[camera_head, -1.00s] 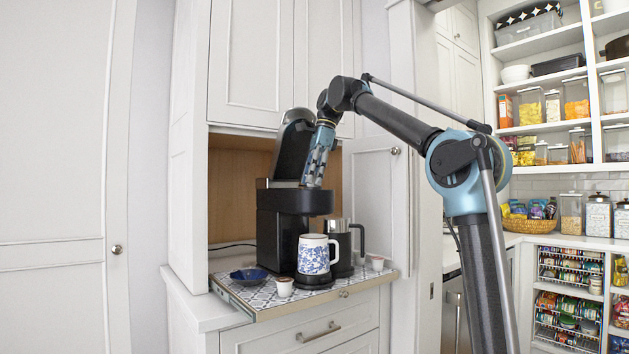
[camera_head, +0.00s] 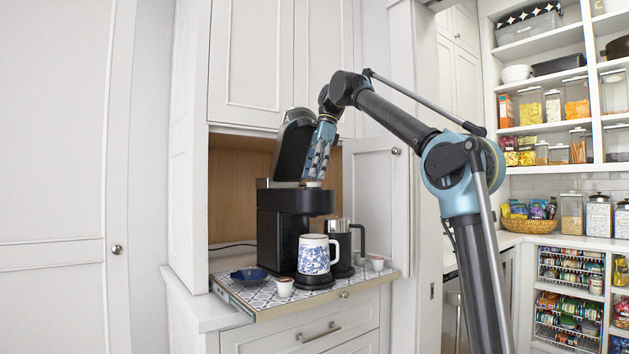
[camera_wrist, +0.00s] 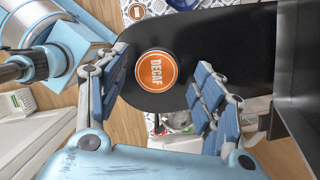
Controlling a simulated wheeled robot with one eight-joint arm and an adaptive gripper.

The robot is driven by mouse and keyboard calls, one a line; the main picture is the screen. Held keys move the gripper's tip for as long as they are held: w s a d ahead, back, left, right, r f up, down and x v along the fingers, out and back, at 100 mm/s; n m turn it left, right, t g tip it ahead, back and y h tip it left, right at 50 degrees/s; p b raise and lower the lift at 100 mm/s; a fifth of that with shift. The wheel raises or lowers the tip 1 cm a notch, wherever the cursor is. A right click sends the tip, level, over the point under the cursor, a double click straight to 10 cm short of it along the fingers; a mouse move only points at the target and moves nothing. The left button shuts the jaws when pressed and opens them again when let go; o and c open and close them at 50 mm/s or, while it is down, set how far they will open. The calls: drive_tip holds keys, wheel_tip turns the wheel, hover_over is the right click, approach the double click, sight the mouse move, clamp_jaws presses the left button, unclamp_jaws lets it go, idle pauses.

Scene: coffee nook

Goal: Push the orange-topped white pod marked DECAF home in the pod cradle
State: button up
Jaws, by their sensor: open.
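The DECAF pod (camera_wrist: 156,71), with an orange top and a white rim, sits at the front top of the black coffee machine (camera_wrist: 160,25), at the pod cradle. In the head view a sliver of the white pod (camera_head: 314,184) shows just above the machine's front (camera_head: 300,202), under the raised lid (camera_head: 293,145). My gripper (camera_head: 318,168) is open just above the pod. In the wrist view its fingers (camera_wrist: 163,66) stand apart to either side of the pod, with gaps between. The cradle's inside is hidden, so the pod's depth is unclear.
A blue-and-white mug (camera_head: 314,256) stands under the machine's front. A dark carafe (camera_head: 341,245) is beside it. Other pods stand on the patterned pull-out shelf (camera_head: 262,297), one at the front (camera_head: 284,286) and one at right (camera_head: 377,263). A blue dish (camera_head: 249,275) lies left.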

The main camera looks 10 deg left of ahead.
drive_tip(key=shift+v, duration=2.8)
drive_tip(key=shift+d, duration=0.1)
drive_tip(key=s+d+f+n+t, duration=0.35)
drive_tip(key=d+f+n, duration=0.25)
drive_tip(key=d+f, duration=1.7)
drive_tip(key=s+d+f+n+h, duration=0.1)
drive_tip(key=s+d+f, duration=0.4)
drive_tip(key=f, duration=0.7)
drive_tip(key=s+d+f+n, duration=0.3)
drive_tip(key=s+d+f, duration=0.2)
drive_tip(key=s+f, duration=0.4)
drive_tip(key=s+d+f+n+h, duration=0.1)
drive_tip(key=s+d+f, duration=0.5)
drive_tip(key=f, duration=1.1)
drive_tip(key=shift+s+n+h, duration=0.3)
drive_tip(key=shift+s+n, duration=0.15)
drive_tip(key=shift+n, duration=0.45)
drive_tip(key=shift+t, duration=0.25)
